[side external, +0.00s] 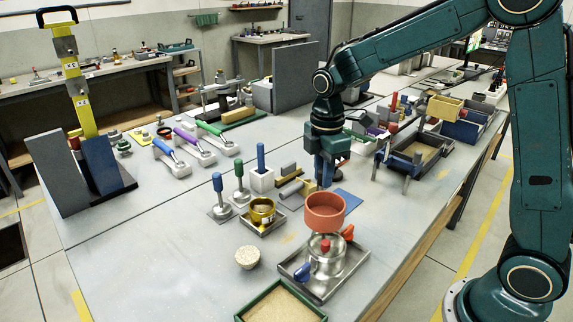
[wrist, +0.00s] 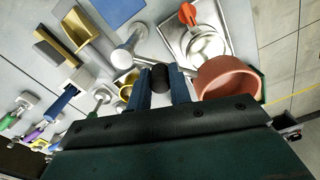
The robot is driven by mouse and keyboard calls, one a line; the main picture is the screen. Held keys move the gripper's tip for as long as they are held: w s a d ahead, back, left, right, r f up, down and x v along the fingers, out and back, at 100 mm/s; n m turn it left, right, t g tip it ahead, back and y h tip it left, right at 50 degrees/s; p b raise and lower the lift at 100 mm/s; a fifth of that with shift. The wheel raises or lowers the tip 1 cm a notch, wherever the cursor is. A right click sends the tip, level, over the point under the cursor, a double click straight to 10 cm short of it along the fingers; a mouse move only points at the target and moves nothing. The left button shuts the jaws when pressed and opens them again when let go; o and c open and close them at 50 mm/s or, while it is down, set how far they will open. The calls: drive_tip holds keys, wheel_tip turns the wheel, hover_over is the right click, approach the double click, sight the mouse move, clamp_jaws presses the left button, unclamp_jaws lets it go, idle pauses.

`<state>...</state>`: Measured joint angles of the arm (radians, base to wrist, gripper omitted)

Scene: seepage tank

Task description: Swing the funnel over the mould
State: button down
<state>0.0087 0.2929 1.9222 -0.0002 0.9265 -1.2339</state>
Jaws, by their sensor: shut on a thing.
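The funnel (side external: 325,212) is a terracotta-red, open round cup. In the side view it appears just below and in front of my gripper (side external: 325,182), above the far part of a steel tray (side external: 293,268). In the wrist view the funnel (wrist: 228,82) is right of my gripper (wrist: 160,82), whose blue fingers are shut on a dark round knob (wrist: 160,76). The knob's link to the funnel is hidden. A steel pot (side external: 325,255) with orange and blue levers sits on the tray. A brass ring (side external: 263,208) stands in a small tray. I cannot tell which is the mould.
A green sand box (side external: 280,302) is in front of the steel tray, with a pale round lump (side external: 248,257) to its upper left. Blue-topped and green-topped tampers (side external: 218,195) stand left of my gripper. The table's left front is clear.

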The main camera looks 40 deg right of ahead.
drive_tip(key=shift+s+d+n, duration=0.15)
drive_tip(key=shift+s+n, duration=0.05)
drive_tip(key=shift+n, duration=0.3)
drive_tip(key=c, duration=1.3)
unclamp_jaws()
drive_tip(key=shift+r, duration=0.1)
wheel_tip(320, 180, up, 14)
drive_tip(key=shift+f, duration=0.15)
